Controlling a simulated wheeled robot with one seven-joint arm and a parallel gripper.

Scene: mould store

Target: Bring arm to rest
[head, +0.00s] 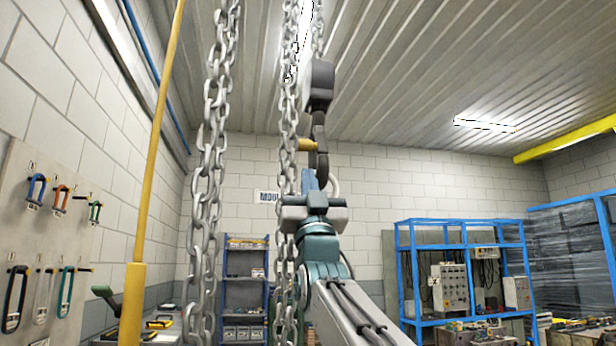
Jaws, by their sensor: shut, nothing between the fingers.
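My arm rises from the bottom right of centre in the head view, with a grey link and a teal wrist. My gripper (310,177) points up at its end, and its narrow blue fingers look shut with nothing seen between them. A dark hoist block (319,82) hangs above it, with a dark hook (319,135) and a small yellow piece below. The fingers overlap the lower part of the hook in the picture; I cannot tell whether they touch.
Heavy chains (209,150) hang left of my arm, and another chain (288,130) passes close beside the gripper. A yellow post (152,170) stands at left, by a board of shackles (40,235). Blue racks (465,235) stand at right.

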